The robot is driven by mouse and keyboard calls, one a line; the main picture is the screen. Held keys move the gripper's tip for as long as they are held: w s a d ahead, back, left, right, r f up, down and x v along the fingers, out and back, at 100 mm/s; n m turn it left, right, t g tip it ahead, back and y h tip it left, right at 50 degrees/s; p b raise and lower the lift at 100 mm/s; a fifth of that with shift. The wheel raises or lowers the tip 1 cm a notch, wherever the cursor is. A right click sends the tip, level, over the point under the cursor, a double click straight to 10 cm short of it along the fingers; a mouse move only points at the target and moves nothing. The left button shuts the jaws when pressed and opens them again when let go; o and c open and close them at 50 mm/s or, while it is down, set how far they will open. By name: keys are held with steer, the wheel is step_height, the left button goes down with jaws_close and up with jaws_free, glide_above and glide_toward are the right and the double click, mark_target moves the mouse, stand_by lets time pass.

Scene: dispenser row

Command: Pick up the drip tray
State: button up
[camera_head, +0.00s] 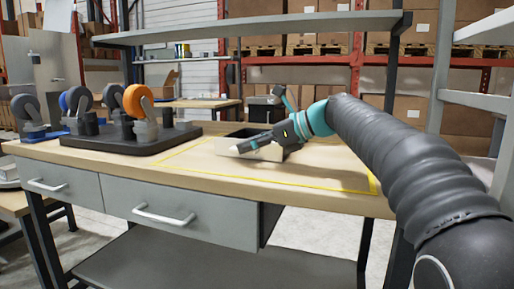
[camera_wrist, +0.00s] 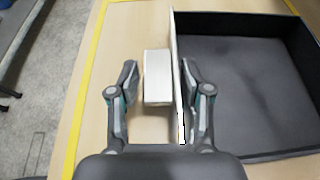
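The drip tray (camera_head: 228,148) is a shallow box with pale outer walls and a dark inside, standing on the wooden bench top. In the wrist view its dark floor (camera_wrist: 245,85) fills the right side. A white block (camera_wrist: 158,78), which looks like a handle on the tray's outer wall, lies between my fingers; whether it joins the wall is not clear. My gripper (camera_wrist: 158,70) is open, with one finger left of the block and the other inside the tray's wall. In the head view my gripper (camera_head: 250,145) covers part of the tray.
A yellow line (camera_head: 270,181) marks an area of the bench around the tray. A dark platform (camera_head: 130,141) with dispensers, one with an orange wheel (camera_head: 138,101), stands to the left. A shelf (camera_head: 250,28) hangs above. The bench front right of the tray is clear.

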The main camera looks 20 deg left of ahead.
jaws_close()
steer(key=shift+r, duration=0.15)
